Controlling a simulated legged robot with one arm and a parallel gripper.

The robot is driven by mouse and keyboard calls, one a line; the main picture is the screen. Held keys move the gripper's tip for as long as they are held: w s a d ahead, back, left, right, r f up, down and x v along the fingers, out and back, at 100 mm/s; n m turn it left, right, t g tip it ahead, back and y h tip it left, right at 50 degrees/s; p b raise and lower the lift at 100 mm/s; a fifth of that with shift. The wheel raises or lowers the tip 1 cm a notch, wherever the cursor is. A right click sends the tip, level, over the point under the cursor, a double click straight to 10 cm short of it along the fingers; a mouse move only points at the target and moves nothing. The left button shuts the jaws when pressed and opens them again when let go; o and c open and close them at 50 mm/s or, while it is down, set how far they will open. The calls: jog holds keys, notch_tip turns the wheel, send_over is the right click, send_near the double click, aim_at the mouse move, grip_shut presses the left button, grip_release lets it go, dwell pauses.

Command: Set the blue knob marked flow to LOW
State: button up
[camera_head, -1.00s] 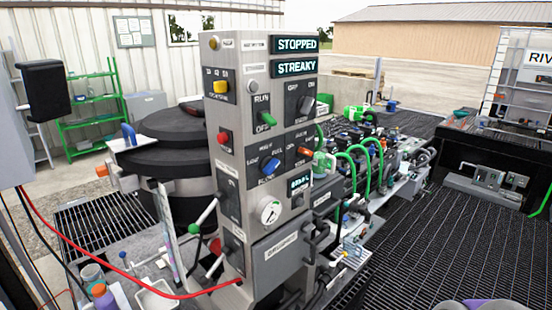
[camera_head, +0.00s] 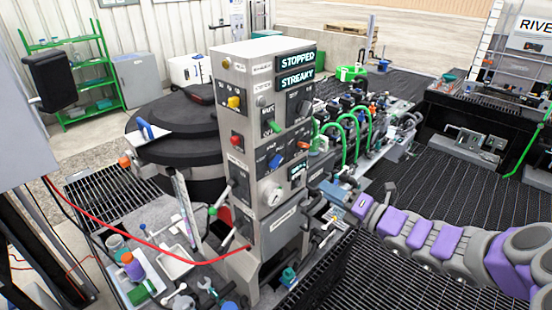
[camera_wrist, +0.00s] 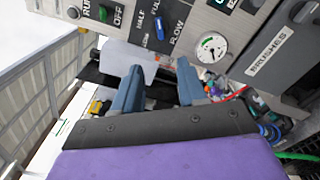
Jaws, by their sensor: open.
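The blue flow knob (camera_head: 276,161) is on the front of the grey control panel (camera_head: 272,240), below the green knob. In the wrist view the blue knob (camera_wrist: 159,28) shows near the top, by the words HALF, FULL and FLOW. Its long handle appears to lie toward FULL. My gripper (camera_wrist: 158,88) is open and empty, with its two blue-grey fingers apart and pointing up the picture, below the knob and clear of it. In the head view my gripper (camera_head: 345,204) is right of the panel; its fingers are hard to make out.
A green knob (camera_wrist: 118,17), a round gauge (camera_wrist: 211,47) and a BRUSHES cover (camera_wrist: 270,52) are near the blue knob. An orange knob (camera_head: 303,145) is to its right. A red cable (camera_head: 150,240) crosses the left front. Green hoses (camera_head: 345,150) stand behind the panel.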

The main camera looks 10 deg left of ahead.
aim_at(279, 164)
jog(key=x, duration=1.7)
jog(key=shift+w+a, duration=0.15)
jog(key=shift+w, duration=0.05)
jog(key=shift+c, duration=0.3)
grip_shut()
